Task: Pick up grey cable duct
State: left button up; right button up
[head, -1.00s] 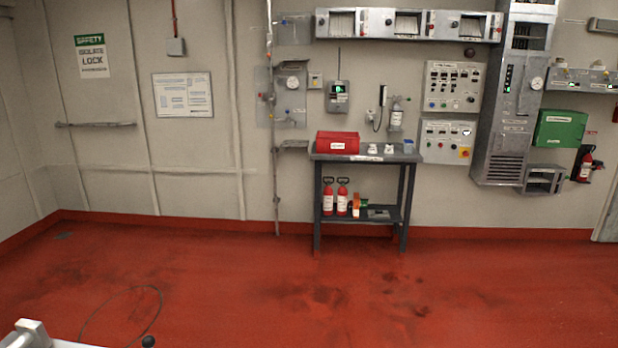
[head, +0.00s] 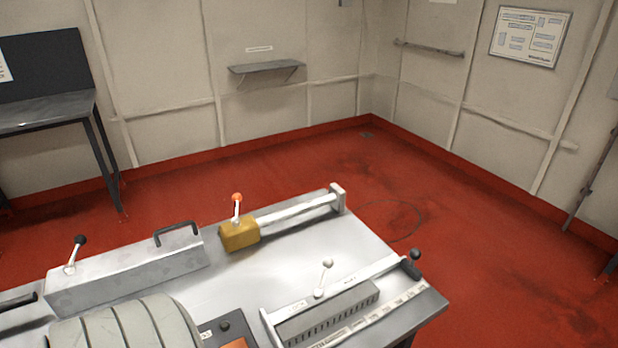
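A grey slotted length (head: 328,310) that looks like the cable duct lies on the metal workbench (head: 300,262), near its front right. A pale rail with a white-knobbed lever (head: 325,268) runs along its far side, and a pale marked strip (head: 385,310) lies along its near side. I cannot tell whether the grey length is loose or part of this fixture. Neither of my grippers is in view.
The bench also bears a yellow block with an orange-knobbed lever (head: 240,235) on a rail and a long grey box with a black handle (head: 130,275). A dark-backed table (head: 45,108) stands at the left wall. Red floor (head: 480,260) is clear beyond the bench.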

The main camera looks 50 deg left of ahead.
aim_at(291, 333)
jog(key=u, duration=1.35)
jog(key=l+u, duration=0.35)
jog(key=l, duration=0.15)
